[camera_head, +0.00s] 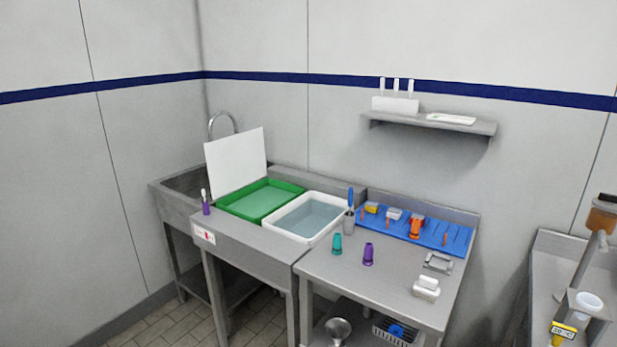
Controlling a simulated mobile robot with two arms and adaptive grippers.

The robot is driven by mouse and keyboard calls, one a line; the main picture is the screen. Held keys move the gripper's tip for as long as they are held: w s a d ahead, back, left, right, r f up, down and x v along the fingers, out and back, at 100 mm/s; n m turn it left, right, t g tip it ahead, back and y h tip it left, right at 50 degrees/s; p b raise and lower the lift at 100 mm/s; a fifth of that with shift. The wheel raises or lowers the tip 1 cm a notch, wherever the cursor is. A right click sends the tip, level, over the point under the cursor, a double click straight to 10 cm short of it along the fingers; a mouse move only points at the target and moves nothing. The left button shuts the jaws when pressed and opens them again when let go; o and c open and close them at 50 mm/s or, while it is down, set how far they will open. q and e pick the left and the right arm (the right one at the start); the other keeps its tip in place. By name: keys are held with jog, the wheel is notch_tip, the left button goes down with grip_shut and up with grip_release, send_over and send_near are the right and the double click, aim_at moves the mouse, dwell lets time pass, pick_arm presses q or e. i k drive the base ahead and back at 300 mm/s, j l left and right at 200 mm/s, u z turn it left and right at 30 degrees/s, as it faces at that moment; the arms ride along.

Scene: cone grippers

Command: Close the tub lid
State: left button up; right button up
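A white rectangular tub (340,208) filled with clear bluish liquid stands on the steel counter, with its top open. A shallow green tray (260,199) sits just left of it. A flat white panel (236,162), which looks like the lid, stands upright and slightly tilted at the far left edge of the green tray. It is raised clear of the tub's opening. I cannot tell whether it is hinged to the tray or only resting there. Neither of my grippers is in view.
A sink with a tap (222,123) is behind the panel. A purple holder (206,203) stands on the front-left counter. Teal (337,244) and purple (368,254) cones stand right of the tub. A blue rack (440,234) lies behind them. A wall shelf (480,127) hangs above.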

aim_at(234, 163)
jog(key=i+j+z, duration=0.1)
jog(key=j, duration=0.25)
jog(key=i+j+z, duration=0.1)
jog(key=i+j, duration=0.3)
jog(key=j, duration=0.3)
jog(key=i+j+z, duration=0.15)
jog(key=j, duration=0.2)
jog(key=i+j+z, duration=0.1)
jog(key=j, duration=0.25)
jog(key=i+j+z, duration=0.1)
jog(key=j, duration=0.3)
jog(key=i+j+z, duration=0.1)
jog(key=j, duration=0.3)
jog(key=i+j+z, duration=0.1)
jog(key=j+z, duration=0.2)
jog(key=j, duration=0.85)
jog(key=j+z, duration=0.3)
jog(key=j, duration=0.8)
jog(key=k+j+z, duration=0.1)
jog(key=j+z, duration=0.15)
jog(key=j, duration=0.9)
jog(key=j+u, duration=0.1)
jog(key=j, duration=0.15)
jog(key=k+j+u, duration=0.1)
jog(key=k+j, duration=0.05)
jog(key=j, duration=0.1)
